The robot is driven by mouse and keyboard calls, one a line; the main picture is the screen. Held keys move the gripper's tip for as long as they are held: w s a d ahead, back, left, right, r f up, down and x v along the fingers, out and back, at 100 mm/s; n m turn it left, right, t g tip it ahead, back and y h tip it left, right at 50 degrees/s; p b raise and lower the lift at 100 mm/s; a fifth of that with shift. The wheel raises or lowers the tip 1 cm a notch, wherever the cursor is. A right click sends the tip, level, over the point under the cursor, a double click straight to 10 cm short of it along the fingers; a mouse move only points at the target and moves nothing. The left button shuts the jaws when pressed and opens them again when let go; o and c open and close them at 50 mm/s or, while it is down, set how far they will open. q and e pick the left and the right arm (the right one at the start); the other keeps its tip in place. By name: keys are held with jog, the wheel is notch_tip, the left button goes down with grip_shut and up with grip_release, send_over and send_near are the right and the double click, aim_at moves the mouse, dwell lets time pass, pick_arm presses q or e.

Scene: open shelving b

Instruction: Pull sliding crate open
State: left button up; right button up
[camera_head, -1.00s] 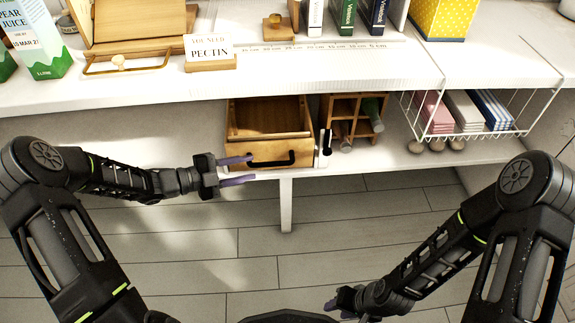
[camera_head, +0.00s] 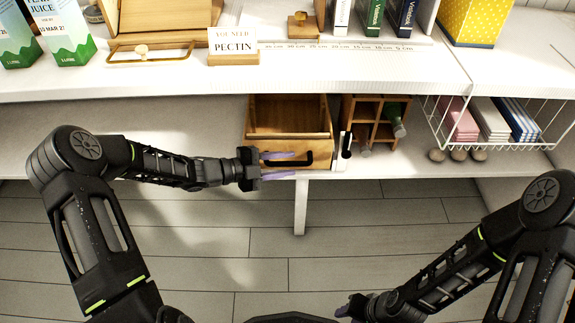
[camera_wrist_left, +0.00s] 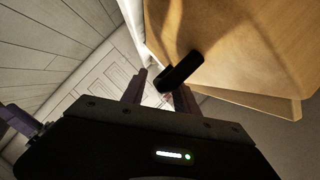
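The wooden sliding crate (camera_head: 290,121) sits on the lower shelf under the counter, with a black bar handle (camera_head: 308,160) on its front. My left gripper (camera_head: 295,164) is open at the handle's left part, one finger above the bar and one below it. In the left wrist view the black handle (camera_wrist_left: 180,72) lies at the tips of the two spread fingers (camera_wrist_left: 160,98), in front of the wooden crate face (camera_wrist_left: 235,50). Contact cannot be told. My right gripper (camera_head: 345,310) is low at the bottom edge, away from the shelf, its fingers partly hidden.
A wooden divided rack (camera_head: 375,121) with bottles stands right of the crate. A white wire basket (camera_head: 490,140) with folded cloths hangs further right. The white counter (camera_head: 180,80) overhangs the crate. The floor (camera_head: 350,230) in front is clear.

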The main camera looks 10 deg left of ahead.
pick_arm(q)
jog(key=shift+w+d+f, duration=0.1)
jog(key=shift+w+d, duration=0.15)
jog(key=shift+d, duration=0.15)
jog(key=shift+c, duration=0.4)
grip_shut()
dwell(0.8)
